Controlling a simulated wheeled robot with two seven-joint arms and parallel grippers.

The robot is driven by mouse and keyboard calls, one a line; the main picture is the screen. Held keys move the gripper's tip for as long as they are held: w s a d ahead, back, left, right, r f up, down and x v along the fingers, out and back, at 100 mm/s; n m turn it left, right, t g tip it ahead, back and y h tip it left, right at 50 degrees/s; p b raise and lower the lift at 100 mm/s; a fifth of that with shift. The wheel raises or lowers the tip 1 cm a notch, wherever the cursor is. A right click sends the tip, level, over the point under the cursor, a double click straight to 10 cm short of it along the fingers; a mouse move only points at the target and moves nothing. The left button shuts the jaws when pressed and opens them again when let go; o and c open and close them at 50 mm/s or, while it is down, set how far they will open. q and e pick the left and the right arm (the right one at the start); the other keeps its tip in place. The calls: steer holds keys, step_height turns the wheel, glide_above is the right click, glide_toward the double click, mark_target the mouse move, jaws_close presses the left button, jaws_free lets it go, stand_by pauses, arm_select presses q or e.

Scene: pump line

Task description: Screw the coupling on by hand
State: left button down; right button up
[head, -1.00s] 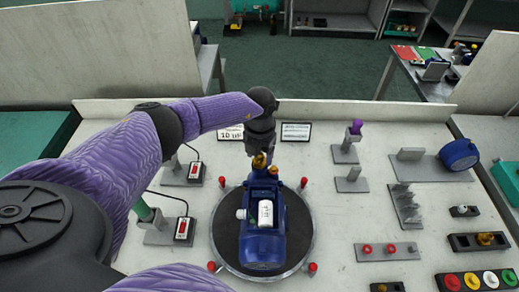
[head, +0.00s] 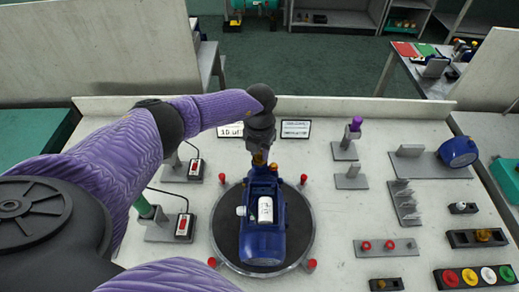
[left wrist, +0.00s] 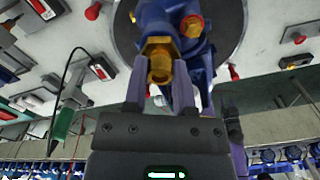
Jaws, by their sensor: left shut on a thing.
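The blue pump (head: 263,228) sits on a dark round turntable (head: 226,240) in the middle of the bench. The brass coupling (left wrist: 159,62) is at the pump's far end, between the fingers of my left gripper (left wrist: 157,82) in the left wrist view. In the head view the coupling (head: 258,158) shows only as a small brass patch under my left wrist. My left gripper is shut on the coupling. A second brass fitting (left wrist: 192,26) is on the pump beside it. How far the coupling is seated on its thread cannot be told. My right gripper is not in view.
Red knobs (head: 222,180) stand around the turntable rim. Tool stands with red switches (head: 183,225) are at left. Grey holders (head: 405,203), a blue round part (head: 458,152) and a tray of coloured caps (head: 476,279) are at right.

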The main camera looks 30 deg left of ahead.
arm_select(q)
steer(key=shift+f+m+b, duration=0.2)
steer(key=shift+m+b, duration=0.2)
steer(key=shift+m, duration=1.1)
steer(key=shift+r, duration=0.15)
steer(key=m+b, duration=0.1)
steer(key=m, duration=0.2)
steer(key=shift+b, duration=0.3)
steer(key=shift+m, duration=0.5)
steer(key=shift+f+m+b, duration=0.2)
steer(key=shift+m+b, duration=0.4)
steer(key=shift+m, duration=0.5)
steer(key=shift+r+m, duration=0.1)
steer(key=shift+m, duration=0.4)
steer(key=shift+r, duration=0.1)
